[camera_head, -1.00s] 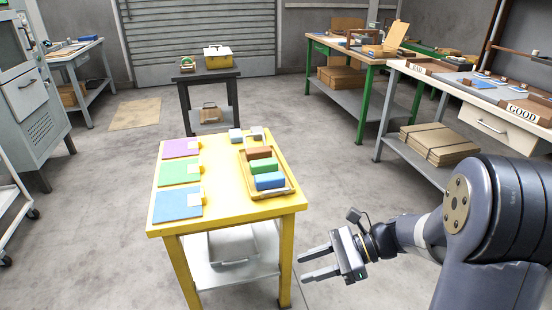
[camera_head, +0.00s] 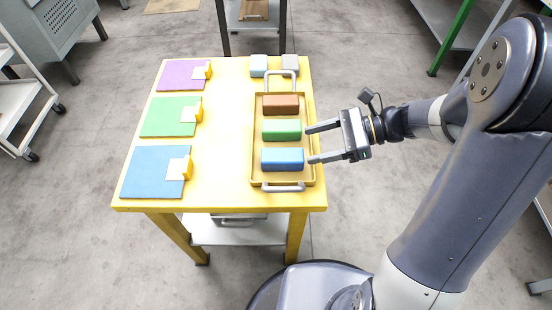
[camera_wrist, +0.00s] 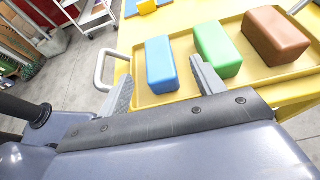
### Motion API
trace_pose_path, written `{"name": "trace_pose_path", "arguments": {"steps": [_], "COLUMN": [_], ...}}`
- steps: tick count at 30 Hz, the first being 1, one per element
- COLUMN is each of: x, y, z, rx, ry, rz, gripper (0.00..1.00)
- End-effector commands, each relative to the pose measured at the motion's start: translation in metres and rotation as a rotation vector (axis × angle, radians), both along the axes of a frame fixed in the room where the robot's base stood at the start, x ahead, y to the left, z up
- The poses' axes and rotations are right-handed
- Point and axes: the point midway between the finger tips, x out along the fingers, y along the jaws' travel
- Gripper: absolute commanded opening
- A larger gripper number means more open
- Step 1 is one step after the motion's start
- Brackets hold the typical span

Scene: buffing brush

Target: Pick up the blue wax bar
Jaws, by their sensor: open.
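The blue wax bar (camera_head: 282,159) lies in the near end of a yellow tray (camera_head: 259,135) on the yellow table. A green bar (camera_head: 281,129) lies just beyond it, and a brown bar (camera_head: 281,103) beyond that. My gripper (camera_head: 309,144) is open and empty at the tray's right side, its fingertips close to the right ends of the blue and green bars. In the wrist view the blue bar (camera_wrist: 160,65) shows ahead between my two fingers (camera_wrist: 160,80). I cannot tell whether the fingers touch anything.
The tray has a grey handle (camera_head: 284,187) at its near end. Two small blocks (camera_head: 259,65) sit behind the tray. Purple, green and blue mats (camera_head: 152,172) with yellow pieces lie on the table's left. The table's middle (camera_head: 226,130) is clear.

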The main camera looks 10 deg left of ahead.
Motion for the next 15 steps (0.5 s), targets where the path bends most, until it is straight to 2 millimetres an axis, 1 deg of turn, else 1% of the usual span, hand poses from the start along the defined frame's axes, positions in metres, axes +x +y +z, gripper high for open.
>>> {"name": "trace_pose_path", "arguments": {"steps": [1,4,6,11,15], "x": [-0.003,-0.006,-0.008,-0.01,-0.018], "y": [0.008,0.022,0.028,0.037,0.052], "z": [-0.006,-0.011,-0.014,-0.018,-0.029], "rx": [-0.001,0.0,0.0,-0.001,-0.001], "ry": [0.0,0.001,0.0,-0.001,0.001], "rz": [0.004,0.004,0.003,0.001,0.004], "gripper": [0.66,0.66,0.66,0.66,0.66]}}
